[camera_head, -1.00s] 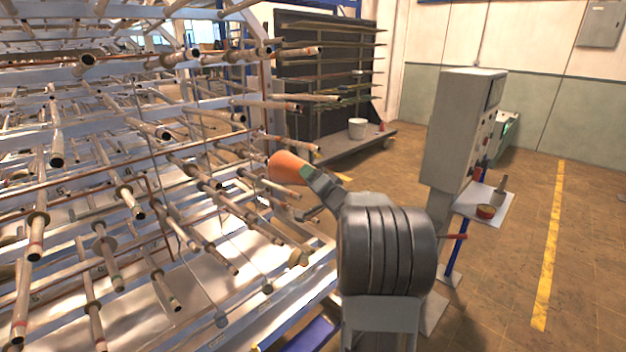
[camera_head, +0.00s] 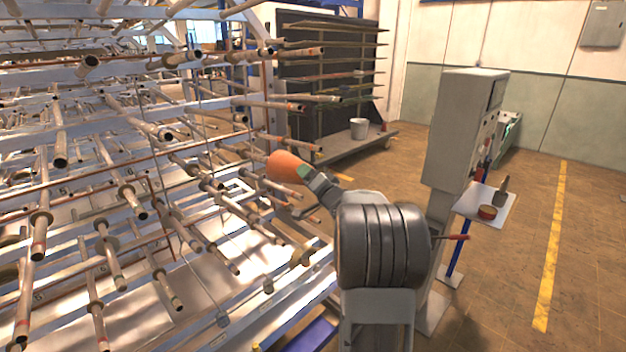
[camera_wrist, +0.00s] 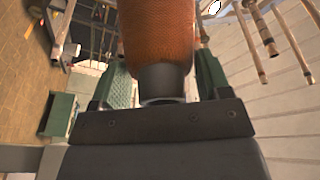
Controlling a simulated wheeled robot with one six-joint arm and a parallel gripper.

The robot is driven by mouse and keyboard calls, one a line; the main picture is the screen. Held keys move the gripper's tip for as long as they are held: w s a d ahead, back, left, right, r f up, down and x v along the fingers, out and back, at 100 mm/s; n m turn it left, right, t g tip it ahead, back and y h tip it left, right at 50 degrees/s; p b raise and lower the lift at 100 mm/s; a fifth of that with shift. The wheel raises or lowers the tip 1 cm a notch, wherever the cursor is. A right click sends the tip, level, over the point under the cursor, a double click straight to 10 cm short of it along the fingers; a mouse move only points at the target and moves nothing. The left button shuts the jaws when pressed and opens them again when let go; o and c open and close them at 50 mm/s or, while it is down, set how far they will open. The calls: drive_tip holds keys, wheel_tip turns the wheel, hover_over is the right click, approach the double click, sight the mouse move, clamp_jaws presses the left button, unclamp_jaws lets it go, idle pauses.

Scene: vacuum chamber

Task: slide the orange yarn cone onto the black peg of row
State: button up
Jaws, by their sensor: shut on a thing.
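The orange yarn cone (camera_head: 284,167) is at the right side of the peg rack, in the middle of the head view. My gripper (camera_head: 306,174) is shut on the end of the cone nearest my arm. In the wrist view the cone (camera_wrist: 158,45) rises from between the two green-padded fingers of my gripper (camera_wrist: 160,88), with its dark base end near the palm. The rack's pegs (camera_head: 230,205) are pale rods with dark open ends. I cannot tell which one is the black peg. The cone's far end is hidden, so I cannot tell whether it touches a peg.
A grey control cabinet (camera_head: 462,130) with a small shelf (camera_head: 486,203) stands right of my arm. Many pegs stick out around the cone. The floor at right is clear.

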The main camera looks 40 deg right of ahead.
drive_tip(key=shift+w+a, duration=0.15)
drive_tip(key=shift+w, duration=0.65)
drive_tip(key=shift+w+a, duration=0.15)
drive_tip(key=shift+w, duration=0.6)
drive_tip(key=shift+w+f, duration=0.1)
drive_tip(key=shift+w, duration=0.1)
idle(0.9)
drive_tip(key=shift+w+a+f+p, duration=0.1)
drive_tip(key=shift+w+a+p, duration=0.15)
drive_tip(key=shift+w, duration=0.9)
drive_tip(key=shift+w+a+f+p, duration=0.1)
drive_tip(key=shift+w+a, duration=0.1)
drive_tip(key=shift+w, duration=1.05)
idle(0.7)
drive_tip(key=shift+w+a+f+p, duration=0.1)
drive_tip(key=shift+w+a+p, duration=0.1)
drive_tip(key=shift+w, duration=0.55)
drive_tip(key=shift+w+a+f+p, duration=0.1)
drive_tip(key=shift+w+p, duration=0.05)
drive_tip(key=shift+w, duration=0.6)
drive_tip(key=shift+w+a+p, duration=0.15)
drive_tip(key=shift+w+p, duration=0.05)
drive_tip(key=shift+w, duration=0.75)
